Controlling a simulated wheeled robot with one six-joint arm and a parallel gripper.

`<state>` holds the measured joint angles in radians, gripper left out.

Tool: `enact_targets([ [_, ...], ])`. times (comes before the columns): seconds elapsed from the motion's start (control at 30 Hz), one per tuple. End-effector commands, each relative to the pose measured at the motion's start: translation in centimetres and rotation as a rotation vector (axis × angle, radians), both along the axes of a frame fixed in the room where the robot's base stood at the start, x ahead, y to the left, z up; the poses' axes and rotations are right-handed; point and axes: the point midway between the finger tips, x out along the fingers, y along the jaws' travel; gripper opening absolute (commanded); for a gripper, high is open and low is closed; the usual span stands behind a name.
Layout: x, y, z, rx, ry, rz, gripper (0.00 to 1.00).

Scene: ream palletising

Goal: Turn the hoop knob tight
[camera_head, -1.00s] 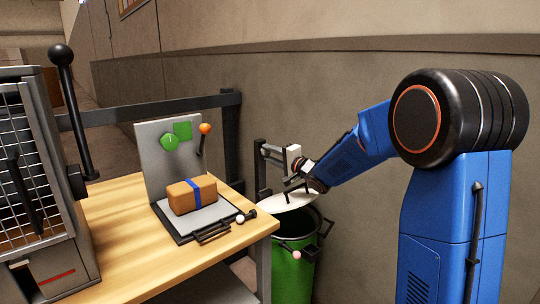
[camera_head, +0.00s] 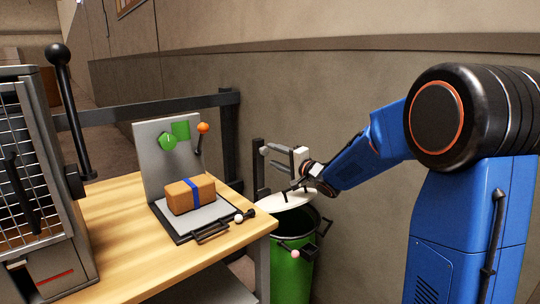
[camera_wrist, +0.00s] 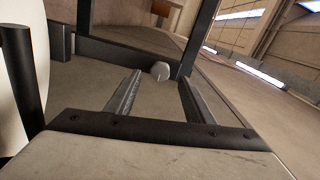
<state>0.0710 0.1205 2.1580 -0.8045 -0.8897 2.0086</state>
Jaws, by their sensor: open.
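A green drum (camera_head: 291,276) stands on the floor right of the bench. A pink ball knob (camera_head: 295,254) on a short dark stem sits at its front, just below the rim, probably the hoop knob. A white round lid (camera_head: 290,199) is tilted at the drum's top; its pale edge also shows at the left of the wrist view (camera_wrist: 12,90). My gripper (camera_head: 272,154) is open and empty, above the lid and apart from the pink knob. In the wrist view, my gripper (camera_wrist: 160,85) has a grey ball (camera_wrist: 160,71) beyond its two fingers.
The wooden bench (camera_head: 135,236) holds a scale-like stand (camera_head: 158,150) with a brown wrapped ream (camera_head: 190,195). A barred cage machine (camera_head: 35,190) with a black ball lever stands at left. Dark rails and posts (camera_head: 230,140) stand behind, close to the wall.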

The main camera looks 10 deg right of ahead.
Motion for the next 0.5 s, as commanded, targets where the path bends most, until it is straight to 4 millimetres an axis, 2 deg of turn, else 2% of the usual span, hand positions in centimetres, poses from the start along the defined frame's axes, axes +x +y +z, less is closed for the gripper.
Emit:
enact_targets([
  [0.1,-2.2,-1.4,0.0,0.000,0.000,-0.003,0.48],
  [0.5,-8.9,-5.2,0.0,-0.001,0.000,-0.003,0.48],
])
